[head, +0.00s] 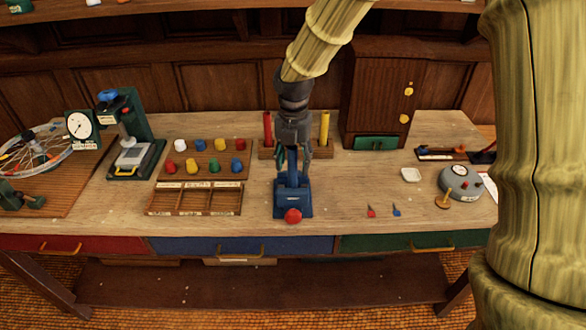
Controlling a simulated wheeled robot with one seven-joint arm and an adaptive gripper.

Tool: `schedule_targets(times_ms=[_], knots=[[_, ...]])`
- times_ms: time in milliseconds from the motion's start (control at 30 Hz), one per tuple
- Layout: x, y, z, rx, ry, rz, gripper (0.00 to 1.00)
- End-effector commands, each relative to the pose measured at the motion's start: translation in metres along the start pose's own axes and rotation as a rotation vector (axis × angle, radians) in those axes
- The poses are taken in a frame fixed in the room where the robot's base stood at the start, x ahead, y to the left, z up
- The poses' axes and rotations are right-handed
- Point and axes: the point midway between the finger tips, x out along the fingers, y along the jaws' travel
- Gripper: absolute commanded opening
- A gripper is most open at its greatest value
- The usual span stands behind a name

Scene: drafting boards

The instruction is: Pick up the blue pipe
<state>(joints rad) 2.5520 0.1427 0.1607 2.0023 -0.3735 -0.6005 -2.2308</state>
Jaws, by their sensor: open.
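My gripper (292,178) points down over the middle of the workbench, with its fingers open. A narrow blue upright piece (292,163) shows between the fingers; I cannot tell whether it is the blue pipe or part of the blue device below. A wooden rack (323,153) stands behind the gripper. It holds an upright red pipe (267,128) on the left and an upright yellow pipe (324,128) on the right. The rack's middle is hidden by my gripper.
The blue device (293,203) with a red knob (293,216) stands at the bench's front. A peg board (205,166) and sectioned tray (194,200) lie left. A wooden cabinet (376,95) stands behind right. A grey round device (461,182) sits right.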

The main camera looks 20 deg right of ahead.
Motion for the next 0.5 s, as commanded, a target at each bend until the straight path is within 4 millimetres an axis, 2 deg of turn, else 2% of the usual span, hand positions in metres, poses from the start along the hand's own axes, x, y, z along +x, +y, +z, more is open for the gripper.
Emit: schedule_targets(times_ms=[233,500], knots=[[0.023,0.001,-0.002,-0.001,0.001,-0.001,0.50],[0.027,0.001,-0.001,-0.001,-0.001,0.001,0.50]])
